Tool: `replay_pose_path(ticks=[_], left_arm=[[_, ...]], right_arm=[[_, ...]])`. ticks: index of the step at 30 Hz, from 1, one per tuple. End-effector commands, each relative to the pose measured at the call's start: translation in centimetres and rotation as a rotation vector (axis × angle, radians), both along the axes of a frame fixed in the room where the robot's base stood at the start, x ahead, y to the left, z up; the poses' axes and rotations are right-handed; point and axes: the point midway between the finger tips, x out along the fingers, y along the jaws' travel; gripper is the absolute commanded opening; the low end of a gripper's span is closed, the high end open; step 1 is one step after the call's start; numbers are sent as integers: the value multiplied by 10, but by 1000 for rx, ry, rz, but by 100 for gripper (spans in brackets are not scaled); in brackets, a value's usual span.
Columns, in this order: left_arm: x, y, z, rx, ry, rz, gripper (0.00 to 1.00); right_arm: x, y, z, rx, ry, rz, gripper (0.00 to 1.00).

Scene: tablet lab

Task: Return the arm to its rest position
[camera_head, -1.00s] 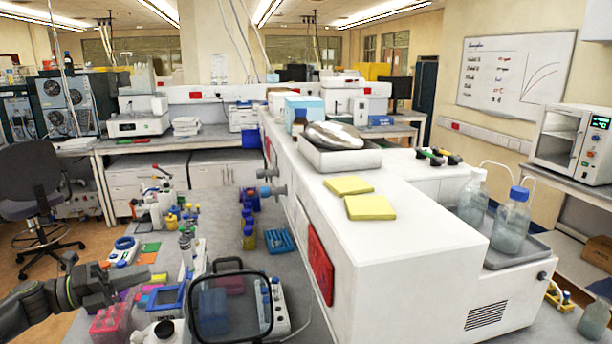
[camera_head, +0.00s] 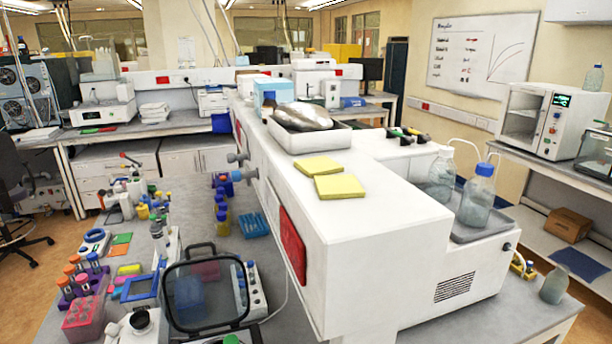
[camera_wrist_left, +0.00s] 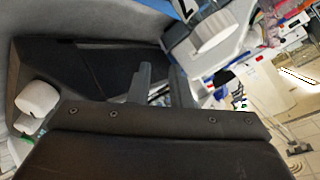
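My left gripper (camera_wrist_left: 160,88) shows in the left wrist view as two dark fingers beyond a black plate with screws. There is a gap between the fingers and I see nothing held in it. The fingers are dim and partly hidden by the plate. My left arm is out of the head view, and my right gripper is in neither view.
The bench at left holds a pink tube rack (camera_head: 83,318), a black-framed clear box (camera_head: 210,290) and a blue rack (camera_head: 253,223). A large white machine (camera_head: 375,240) with yellow pads (camera_head: 339,187) fills the middle. Glass bottles (camera_head: 477,200) stand in a tray at right.

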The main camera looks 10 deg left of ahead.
Motion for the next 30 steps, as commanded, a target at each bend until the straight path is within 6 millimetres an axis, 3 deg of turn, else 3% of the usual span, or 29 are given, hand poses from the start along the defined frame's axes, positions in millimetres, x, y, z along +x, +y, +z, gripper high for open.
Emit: replay_pose_path(ticks=[1, 6, 17, 26, 30], left_arm=[[-18, -11, -6, -63, 54, 58, 18], [-69, -38, -19, -221, 220, 218, 18], [-145, -84, -20, -427, 465, 431, 18], [-132, -77, -97, -430, 503, 443, 18], [-127, -74, -146, -431, 522, 445, 18]], right_arm=[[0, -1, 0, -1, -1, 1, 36], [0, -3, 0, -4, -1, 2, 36], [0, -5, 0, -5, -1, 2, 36], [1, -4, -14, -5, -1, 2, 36], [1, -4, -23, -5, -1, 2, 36]])
